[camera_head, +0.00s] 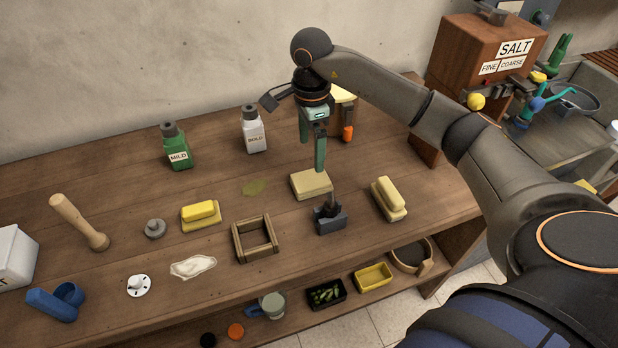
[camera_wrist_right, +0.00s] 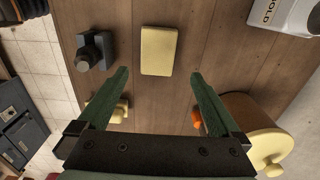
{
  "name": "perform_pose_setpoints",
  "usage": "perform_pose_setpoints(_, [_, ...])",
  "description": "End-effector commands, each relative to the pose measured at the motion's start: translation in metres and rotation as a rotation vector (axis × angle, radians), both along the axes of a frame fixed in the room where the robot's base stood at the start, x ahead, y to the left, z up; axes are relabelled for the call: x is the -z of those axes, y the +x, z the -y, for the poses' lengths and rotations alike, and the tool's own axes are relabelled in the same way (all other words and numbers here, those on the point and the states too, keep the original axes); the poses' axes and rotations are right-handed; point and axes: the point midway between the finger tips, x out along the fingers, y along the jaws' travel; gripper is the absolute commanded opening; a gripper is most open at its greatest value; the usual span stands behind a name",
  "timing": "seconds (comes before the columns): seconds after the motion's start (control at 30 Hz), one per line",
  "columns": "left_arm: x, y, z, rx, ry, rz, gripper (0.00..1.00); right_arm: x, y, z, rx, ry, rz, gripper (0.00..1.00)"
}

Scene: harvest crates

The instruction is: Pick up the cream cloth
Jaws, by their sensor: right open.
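A crumpled off-white piece that looks like the cream cloth (camera_head: 193,267) lies flat on the wooden bench at the front left in the head view. It does not show in the right wrist view. My right gripper (camera_head: 312,154) points down over the back middle of the bench, well to the right of and behind the cloth. Its green fingers also show in the right wrist view (camera_wrist_right: 160,75), open with nothing between them. A pale yellow block (camera_head: 311,184) lies on the bench near below the fingers and shows in the right wrist view (camera_wrist_right: 158,50). My left gripper is not in view.
Beside the cloth are a small wooden frame (camera_head: 235,243), a white disc (camera_head: 139,286) and a yellow block on a dish (camera_head: 201,216). A dark post on a base (camera_head: 330,220) stands near my gripper. Bottles (camera_head: 176,147) stand at the back.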

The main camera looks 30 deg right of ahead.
Motion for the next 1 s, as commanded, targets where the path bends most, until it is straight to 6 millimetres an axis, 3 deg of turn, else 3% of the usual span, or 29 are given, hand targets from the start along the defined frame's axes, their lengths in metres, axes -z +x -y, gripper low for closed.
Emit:
perform_pose_setpoints(0.13, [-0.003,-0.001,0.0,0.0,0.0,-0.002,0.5,0.027,-0.001,-0.001,0.0,0.003,-0.002,1.0])
perform_pose_setpoints(0.43, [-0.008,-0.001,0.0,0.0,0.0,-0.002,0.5,0.051,-0.003,0.001,0.0,0.005,-0.003,1.0])
perform_pose_setpoints(0.7, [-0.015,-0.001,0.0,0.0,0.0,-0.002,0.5,0.088,-0.006,0.003,0.0,0.005,-0.001,1.0])
perform_pose_setpoints(1.0, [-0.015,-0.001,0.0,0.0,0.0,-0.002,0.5,0.094,-0.005,0.004,0.0,0.005,0.002,1.0])
